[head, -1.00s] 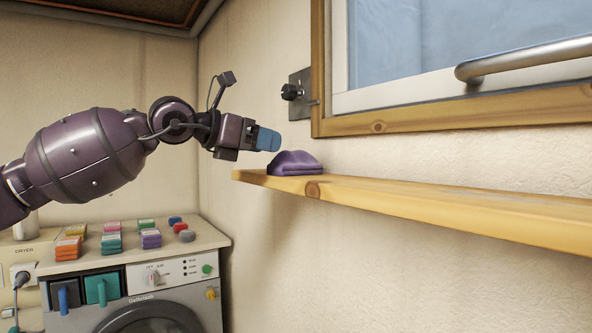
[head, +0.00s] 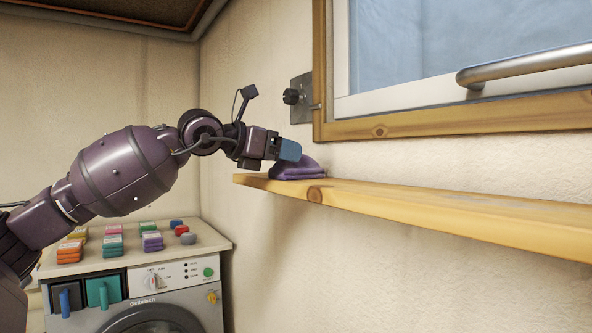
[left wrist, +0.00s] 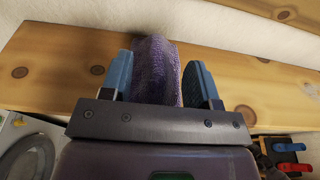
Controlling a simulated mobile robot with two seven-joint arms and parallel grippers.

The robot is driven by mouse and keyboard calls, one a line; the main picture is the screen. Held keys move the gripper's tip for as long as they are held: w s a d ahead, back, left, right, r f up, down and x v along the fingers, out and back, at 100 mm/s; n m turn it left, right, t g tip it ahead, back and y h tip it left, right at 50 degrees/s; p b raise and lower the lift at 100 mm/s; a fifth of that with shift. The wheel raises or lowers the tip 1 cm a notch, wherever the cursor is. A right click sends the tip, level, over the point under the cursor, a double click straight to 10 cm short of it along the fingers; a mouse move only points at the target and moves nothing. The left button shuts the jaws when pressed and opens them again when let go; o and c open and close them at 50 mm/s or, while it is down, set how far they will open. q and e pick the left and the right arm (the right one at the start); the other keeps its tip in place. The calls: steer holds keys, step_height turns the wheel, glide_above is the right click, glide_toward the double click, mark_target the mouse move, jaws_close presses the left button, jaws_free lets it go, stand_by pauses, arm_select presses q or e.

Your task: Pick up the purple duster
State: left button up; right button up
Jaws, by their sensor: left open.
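The purple duster (head: 298,172) is a folded soft cloth lying on the left end of the wooden shelf (head: 420,203). In the left wrist view the duster (left wrist: 157,70) lies between the two blue fingers. My left gripper (head: 290,152) is at the duster, its blue fingertips overlapping the duster's upper left part in the head view. In the left wrist view the gripper (left wrist: 160,82) is open, with a finger on each side of the duster and a small gap by the right finger. I cannot tell whether the left finger touches it. My right gripper is not in view.
A wood-framed window (head: 450,121) with a metal bar (head: 525,66) is above the shelf. A dark knob (head: 291,96) sits on a wall plate left of it. Below left, a washing machine (head: 165,278) carries several colored sponges and cloths. The shelf right of the duster is clear.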

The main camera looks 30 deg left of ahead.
arm_select(q)
steer(key=x, duration=0.3)
steer(key=shift+w, duration=0.1)
steer(key=shift+w+d, duration=0.1)
steer(key=shift+w, duration=0.15)
steer(key=shift+f, duration=0.1)
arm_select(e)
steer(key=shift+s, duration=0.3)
